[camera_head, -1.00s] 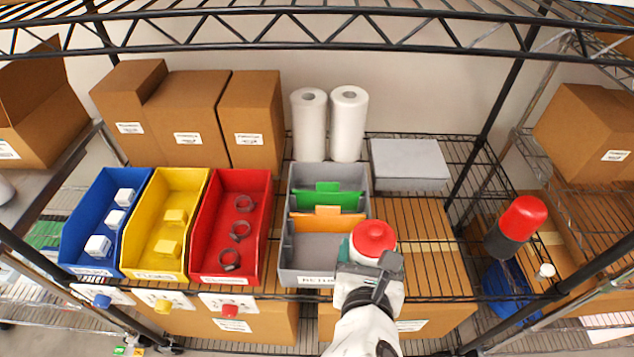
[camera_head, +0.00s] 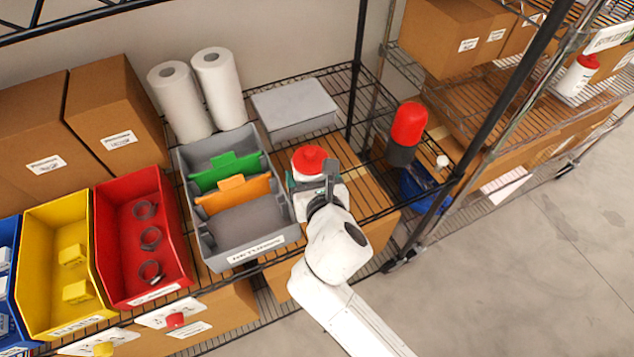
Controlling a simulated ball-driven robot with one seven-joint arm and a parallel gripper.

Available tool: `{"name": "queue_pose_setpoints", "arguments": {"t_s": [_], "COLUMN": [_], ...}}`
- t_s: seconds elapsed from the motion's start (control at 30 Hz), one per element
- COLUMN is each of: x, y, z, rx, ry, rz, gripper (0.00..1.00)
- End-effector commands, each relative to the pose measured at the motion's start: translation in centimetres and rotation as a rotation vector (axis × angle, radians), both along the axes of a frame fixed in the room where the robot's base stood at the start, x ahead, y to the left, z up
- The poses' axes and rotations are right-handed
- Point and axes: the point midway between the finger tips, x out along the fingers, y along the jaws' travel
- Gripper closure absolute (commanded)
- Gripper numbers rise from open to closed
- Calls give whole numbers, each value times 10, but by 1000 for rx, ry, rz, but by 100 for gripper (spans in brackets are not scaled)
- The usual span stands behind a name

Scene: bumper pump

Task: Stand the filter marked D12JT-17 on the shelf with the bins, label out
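My gripper (camera_head: 311,178) has its fingers on both sides of a white filter with a red top (camera_head: 309,158) and looks shut on it. The filter is upright, just right of the grey bin, over the wire shelf (camera_head: 372,197). Its lower part is hidden by my gripper, so I cannot tell whether it touches the shelf. No label on it is readable. The shelf holds a blue bin (camera_head: 8,262), a yellow bin (camera_head: 40,235), a red bin (camera_head: 112,225) and a grey bin (camera_head: 196,205) with green and orange dividers.
Behind the grey bin stand two white rolls (camera_head: 180,100) and a flat grey box (camera_head: 294,108). A red-and-black cylinder (camera_head: 407,128) is to the right. A white bottle with a red cap (camera_head: 575,78) stands on another rack. Open floor (camera_head: 540,260) lies at the right.

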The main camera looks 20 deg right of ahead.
Motion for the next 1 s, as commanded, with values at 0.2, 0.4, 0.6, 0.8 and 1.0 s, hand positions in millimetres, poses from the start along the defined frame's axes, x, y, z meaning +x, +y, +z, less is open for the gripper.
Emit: {"name": "queue_pose_setpoints", "arguments": {"t_s": [0.2,0.4,0.6,0.8,1.0], "x": [12,18,18,18,17], "y": [-14,-23,-22,-22,-21], "z": [-19,-33,-58,-61,-63], "rx": [0,0,-1,0,0], "ry": [-6,-4,-5,-6,-6], "rz": [0,0,1,1,1], "gripper": [77,77,77,77,77]}}
